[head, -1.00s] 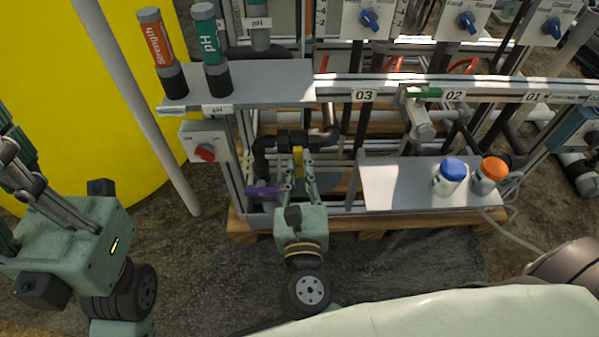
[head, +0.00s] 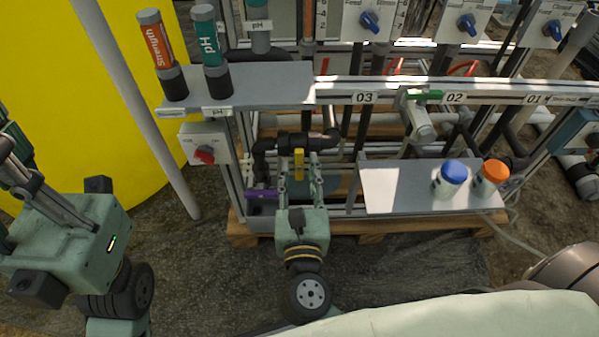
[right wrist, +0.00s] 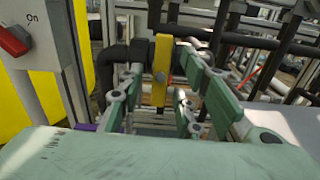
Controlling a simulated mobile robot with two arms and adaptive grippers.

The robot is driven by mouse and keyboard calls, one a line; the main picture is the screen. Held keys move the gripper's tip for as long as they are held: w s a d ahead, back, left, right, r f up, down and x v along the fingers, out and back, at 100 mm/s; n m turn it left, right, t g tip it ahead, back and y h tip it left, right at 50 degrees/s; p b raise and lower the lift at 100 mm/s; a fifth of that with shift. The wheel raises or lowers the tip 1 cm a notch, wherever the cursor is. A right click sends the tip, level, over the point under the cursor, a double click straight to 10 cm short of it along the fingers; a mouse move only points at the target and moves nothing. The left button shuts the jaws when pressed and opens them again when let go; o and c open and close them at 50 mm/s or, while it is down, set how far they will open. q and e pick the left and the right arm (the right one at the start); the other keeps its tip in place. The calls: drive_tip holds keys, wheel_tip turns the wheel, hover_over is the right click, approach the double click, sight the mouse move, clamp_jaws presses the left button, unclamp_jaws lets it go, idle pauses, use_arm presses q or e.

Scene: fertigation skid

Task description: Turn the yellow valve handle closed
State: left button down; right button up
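The yellow valve handle (head: 299,163) sits on a black pipe low on the skid, below the 03 label. It points lengthwise across the pipe's run. It also shows upright in the right wrist view (right wrist: 161,70). My right gripper (head: 300,166) is open, with one finger on each side of the handle. In the right wrist view gaps show between the handle and both fingers. My left gripper (head: 22,165) is at the left edge, away from the skid. Its fingertips are partly cut off, so its opening is unclear.
A purple handle (head: 262,194) lies just left of my right gripper. A red switch (head: 205,154) is on a box up left. A shelf (head: 395,190) with a blue-capped bottle (head: 450,178) and an orange-capped bottle (head: 489,177) stands right. A green handle (head: 428,97) is above.

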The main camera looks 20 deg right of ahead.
drive_tip(key=v, duration=1.2)
drive_tip(key=shift+s, duration=0.1)
idle(0.4)
